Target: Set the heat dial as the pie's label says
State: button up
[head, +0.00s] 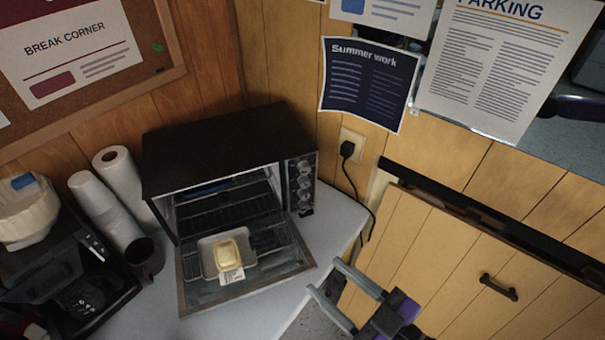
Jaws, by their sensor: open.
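A black toaster oven (215,150) stands on the white counter with its glass door (275,265) folded down open. A column of round dials (304,182) runs down its right front panel. Which one is the heat dial, and how each is set, is too small to tell. The pale yellow pie (230,250) sits on a small light tray (209,262) on the open door. A white label (232,275) with print lies at its front; the print is too small to read. My gripper (326,280) is open and empty, right of the oven door and apart from it.
A black coffee machine (70,275), a dark mug (146,258), stacked white cups (105,208) and a paper roll (124,180) stand left of the oven. A plug (347,149) and cord hang at the wall on the right. The counter (240,318) is clear in front of the door.

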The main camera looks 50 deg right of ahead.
jog(key=w+d+f+n+h, duration=0.1)
jog(key=w+d+h, duration=0.2)
jog(key=w+d, duration=0.45)
jog(key=n+g+h+b, duration=0.1)
jog(key=n+h, duration=0.2)
send_near(305, 172)
jog(key=w, duration=0.1)
jog(key=p+x, duration=0.1)
jog(key=x, duration=0.2)
jog(key=p+x, duration=0.1)
jog(key=x, duration=0.2)
jog(key=shift+w+d+r, duration=0.2)
jog(key=shift+d, duration=0.25)
jog(key=shift+w+d+f+p, duration=0.15)
jog(key=shift+w+d+p, duration=0.2)
jog(key=shift+w, duration=0.3)
jog(key=shift+c, duration=0.2)
grip_shut()
